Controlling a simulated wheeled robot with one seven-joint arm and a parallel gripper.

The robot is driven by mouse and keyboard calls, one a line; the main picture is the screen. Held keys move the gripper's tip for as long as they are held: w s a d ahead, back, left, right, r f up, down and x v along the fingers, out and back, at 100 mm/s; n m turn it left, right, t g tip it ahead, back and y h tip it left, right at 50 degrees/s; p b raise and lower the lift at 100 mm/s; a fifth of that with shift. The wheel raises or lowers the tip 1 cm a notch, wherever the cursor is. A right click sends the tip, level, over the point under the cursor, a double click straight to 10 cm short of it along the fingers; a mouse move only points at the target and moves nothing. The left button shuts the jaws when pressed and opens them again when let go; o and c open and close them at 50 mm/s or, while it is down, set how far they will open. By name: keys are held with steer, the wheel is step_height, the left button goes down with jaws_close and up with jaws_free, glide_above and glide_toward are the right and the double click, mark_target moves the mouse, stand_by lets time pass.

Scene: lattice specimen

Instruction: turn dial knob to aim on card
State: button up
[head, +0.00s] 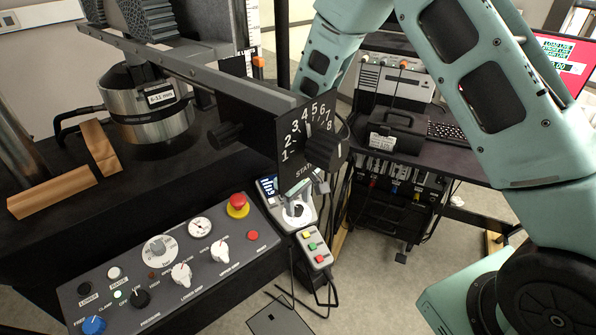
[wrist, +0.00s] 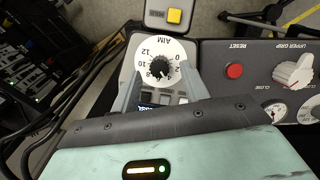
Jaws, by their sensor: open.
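The dial (wrist: 143,52) is a white disc marked AIM with numbers including 12, 10 and 8. A black knob (wrist: 159,68) stands at its centre; its pointer is too small to read. My gripper (wrist: 160,88) is open, its grey fingers on either side of the knob's near side, with no clear contact. A card reading "6-11 mm" (head: 161,96) is on the silver cylinder at upper left.
A control panel (head: 130,283) with knobs and a red emergency button (head: 237,205) lies beside the dial. A numbered black station plate (head: 300,150) hangs close to my gripper. A pendant with coloured buttons (head: 314,246) is below. A black case (head: 395,132) carries a white label.

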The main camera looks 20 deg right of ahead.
mark_target(298, 210)
step_height(298, 210, up, 15)
steer(key=shift+s+a+b, duration=0.15)
steer(key=shift+s+b, duration=0.15)
steer(key=shift+s, duration=0.1)
stand_by(0.5)
